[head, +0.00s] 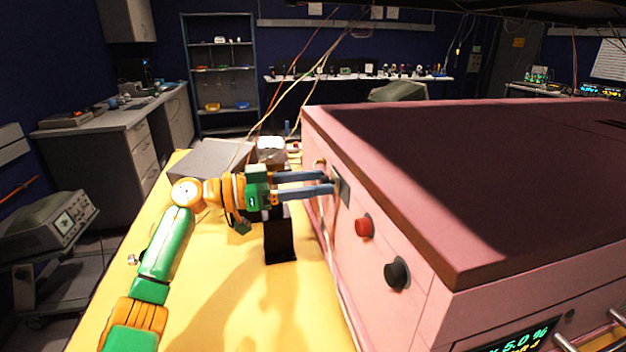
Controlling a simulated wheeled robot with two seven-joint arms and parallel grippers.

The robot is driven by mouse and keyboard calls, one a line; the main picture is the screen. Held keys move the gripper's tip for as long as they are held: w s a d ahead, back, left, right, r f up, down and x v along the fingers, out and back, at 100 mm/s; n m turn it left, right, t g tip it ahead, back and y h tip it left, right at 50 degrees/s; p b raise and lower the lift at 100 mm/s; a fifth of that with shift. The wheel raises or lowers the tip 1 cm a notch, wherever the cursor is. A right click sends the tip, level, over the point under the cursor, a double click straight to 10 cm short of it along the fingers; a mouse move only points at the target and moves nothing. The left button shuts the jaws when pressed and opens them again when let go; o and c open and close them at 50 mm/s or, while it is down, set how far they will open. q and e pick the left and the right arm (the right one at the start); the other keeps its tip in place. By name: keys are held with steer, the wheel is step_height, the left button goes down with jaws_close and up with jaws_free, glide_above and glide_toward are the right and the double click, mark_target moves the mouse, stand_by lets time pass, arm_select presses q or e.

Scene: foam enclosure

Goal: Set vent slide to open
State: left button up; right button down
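The pink foam enclosure (450,190) fills the right of the head view. A small grey plate (343,186), which looks like the vent slide, is on its left-facing wall. My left gripper (329,183) reaches in from the left, its two grey-blue fingers pointing at the plate. The fingers are apart with a gap between them, and their tips are at or very near the plate. The tips cover part of the plate, so the slide's position and any contact cannot be told. My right gripper is not in view.
A red button (364,227) and a black knob (397,273) are on the same wall, nearer to me. A black stand (280,242) is on the yellow table (215,300) below my gripper. A grey box (208,160) lies behind. The table's front is clear.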

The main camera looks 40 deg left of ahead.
arm_select(q)
steer(key=shift+s, duration=0.1)
jaws_close()
stand_by(1.1)
